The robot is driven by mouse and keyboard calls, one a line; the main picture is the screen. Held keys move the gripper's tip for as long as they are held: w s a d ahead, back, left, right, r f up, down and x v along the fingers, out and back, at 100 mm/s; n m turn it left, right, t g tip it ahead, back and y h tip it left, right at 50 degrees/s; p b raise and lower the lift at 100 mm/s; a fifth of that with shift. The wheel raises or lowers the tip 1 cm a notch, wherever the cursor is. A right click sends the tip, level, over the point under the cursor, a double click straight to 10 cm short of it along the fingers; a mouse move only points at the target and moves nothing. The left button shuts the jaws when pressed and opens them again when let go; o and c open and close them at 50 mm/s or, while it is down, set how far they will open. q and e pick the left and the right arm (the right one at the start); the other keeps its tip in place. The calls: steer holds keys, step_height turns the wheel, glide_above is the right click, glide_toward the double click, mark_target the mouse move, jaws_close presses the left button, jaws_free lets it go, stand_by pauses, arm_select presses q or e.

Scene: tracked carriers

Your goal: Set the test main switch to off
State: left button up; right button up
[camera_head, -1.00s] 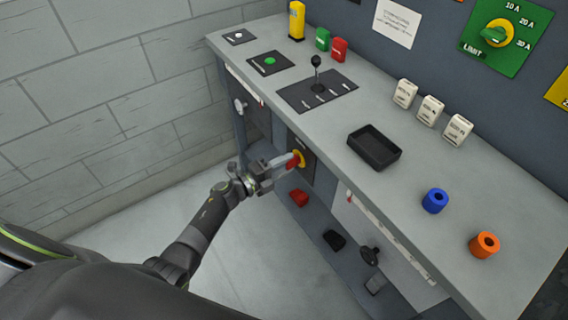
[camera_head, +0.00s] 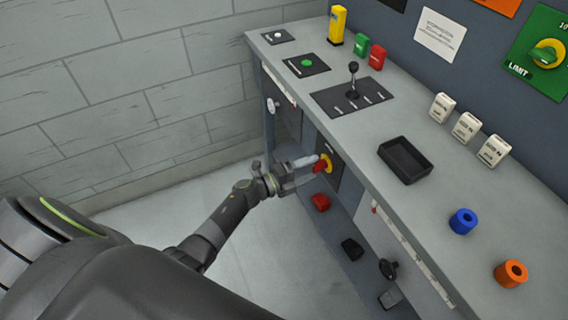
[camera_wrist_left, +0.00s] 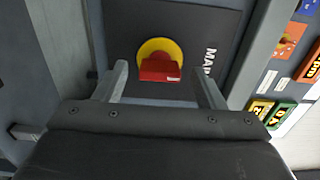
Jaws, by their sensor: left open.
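The main switch (camera_head: 323,164) is a red handle on a yellow round base, set on a dark plate on the front of the bench. The wrist view shows the switch (camera_wrist_left: 160,66) close up, with its red handle lying level across the picture and part of a "MAIN" label beside it. My left gripper (camera_head: 306,168) is at the switch. In the wrist view my left gripper (camera_wrist_left: 162,85) is open, with one finger on each side of the red handle and gaps between. My right gripper is not in view.
A red block (camera_head: 320,202) and a black block (camera_head: 352,248) lie below the switch. The floor to the left is clear.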

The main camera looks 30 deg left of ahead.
arm_select(q)
steer(key=b+v, duration=0.1)
steer(key=v, duration=1.5)
steer(key=shift+s+a, duration=0.2)
steer(key=shift+s, duration=0.1)
steer(key=shift+f, duration=0.1)
steer(key=s+a+f+n+g+y+p, duration=0.1)
steer(key=s+a+f+n+y, duration=0.25)
steer(key=f+n, duration=0.3)
steer(key=s+a+f+n+g+y+p, duration=0.1)
steer(key=s+a+f+n+y, duration=0.15)
steer(key=f+n+y, duration=0.35)
steer(key=s+a+f+n+g+y+p, duration=0.15)
steer(key=s+f+n, duration=0.25)
steer(key=f, duration=0.4)
steer(key=s+d+f+n+g, duration=0.2)
steer(key=s+f+n+g, duration=0.1)
steer(key=s, duration=0.6)
steer(key=s+d+f+n+g, duration=0.2)
steer(key=s+f, duration=0.3)
steer(key=s, duration=0.4)
steer(key=s+d+f+n+g+y+p, duration=0.1)
steer(key=s+f+n+g, duration=0.3)
steer(key=s, duration=0.5)
steer(key=shift+s+d+f+n, duration=0.35)
steer(key=shift+s+d+f, duration=0.05)
steer(key=shift+d+f, duration=0.15)
